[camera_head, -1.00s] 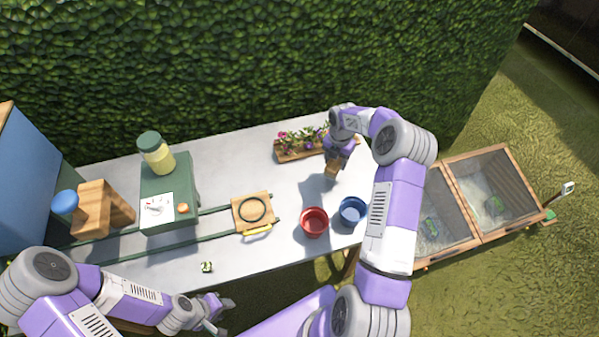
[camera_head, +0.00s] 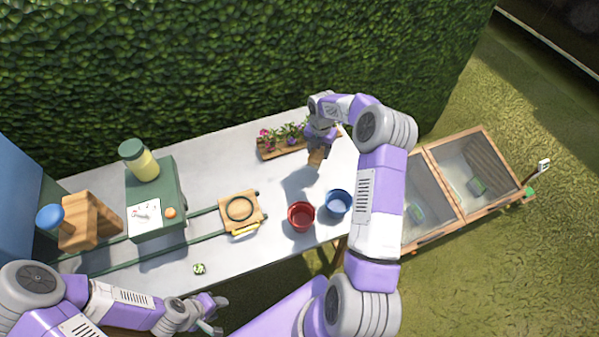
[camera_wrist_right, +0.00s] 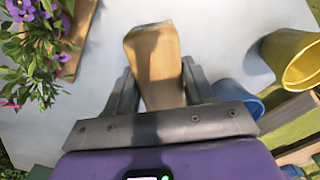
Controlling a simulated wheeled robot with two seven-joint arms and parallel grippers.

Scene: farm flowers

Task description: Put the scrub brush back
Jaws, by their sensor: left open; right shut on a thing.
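My right gripper (camera_head: 318,148) is shut on the scrub brush (camera_head: 317,158), a tan wooden block, near the right end of the table. In the right wrist view the brush (camera_wrist_right: 156,62) stands out between the two dark fingers; its bristles cannot be made out. I cannot tell whether it touches the table. My left gripper (camera_head: 216,314) is open and empty, low in front of the table's front edge.
A flower planter (camera_head: 283,148) lies behind the brush. A red pot (camera_head: 300,216) and a blue pot (camera_head: 338,203) stand in front of it. A yellow pot (camera_wrist_right: 296,58) shows in the right wrist view. A green machine (camera_head: 155,197) and wooden block (camera_head: 90,220) stand left.

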